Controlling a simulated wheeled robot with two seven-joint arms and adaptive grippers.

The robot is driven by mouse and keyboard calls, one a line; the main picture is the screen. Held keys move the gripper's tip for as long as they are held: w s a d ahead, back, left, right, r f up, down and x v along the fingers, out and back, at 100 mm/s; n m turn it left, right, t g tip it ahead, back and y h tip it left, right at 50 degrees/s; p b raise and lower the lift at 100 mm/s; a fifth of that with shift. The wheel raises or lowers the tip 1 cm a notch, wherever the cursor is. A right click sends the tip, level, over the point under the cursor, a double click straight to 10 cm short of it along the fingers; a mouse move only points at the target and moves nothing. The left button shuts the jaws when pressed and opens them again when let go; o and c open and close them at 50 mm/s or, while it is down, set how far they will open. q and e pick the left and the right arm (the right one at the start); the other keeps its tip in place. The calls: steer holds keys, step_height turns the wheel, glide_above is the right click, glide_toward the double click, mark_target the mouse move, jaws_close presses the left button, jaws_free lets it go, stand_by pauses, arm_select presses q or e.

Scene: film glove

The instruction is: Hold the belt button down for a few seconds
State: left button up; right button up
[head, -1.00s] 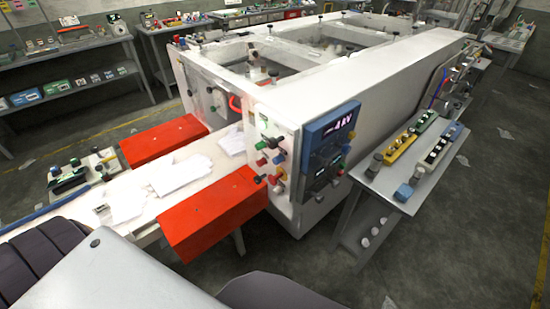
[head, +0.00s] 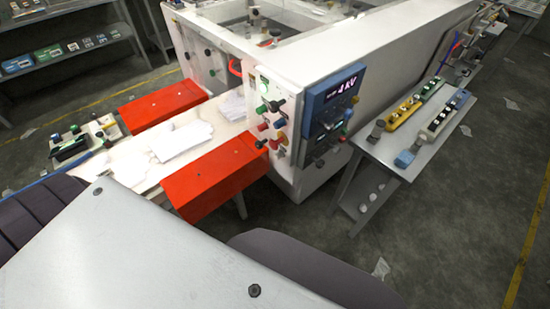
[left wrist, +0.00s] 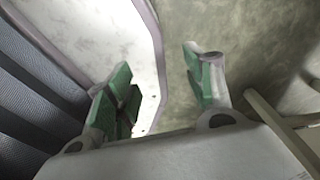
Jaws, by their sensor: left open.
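A cluster of coloured knobs and buttons (head: 272,128) sits on the white machine's (head: 330,55) end face, above the conveyor belt (head: 127,168). I cannot tell which one is the belt button. To their right is a blue-framed panel (head: 333,110) with a lit display and more controls under it. White sheets or gloves (head: 182,141) lie on the belt. My left gripper (left wrist: 163,92) shows only in the left wrist view, its green-padded fingers apart with nothing between them. It is away from the buttons. My right gripper is in neither view.
Red covers (head: 213,175) flank the belt. A grey side table (head: 385,150) with yellow and grey button boxes (head: 404,112) stands right of the machine. A shelf (head: 70,50) is at the back left. The floor (head: 450,220) at the right is mostly clear.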

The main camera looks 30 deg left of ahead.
arm_select(q)
jaws_close()
stand_by(1.4)
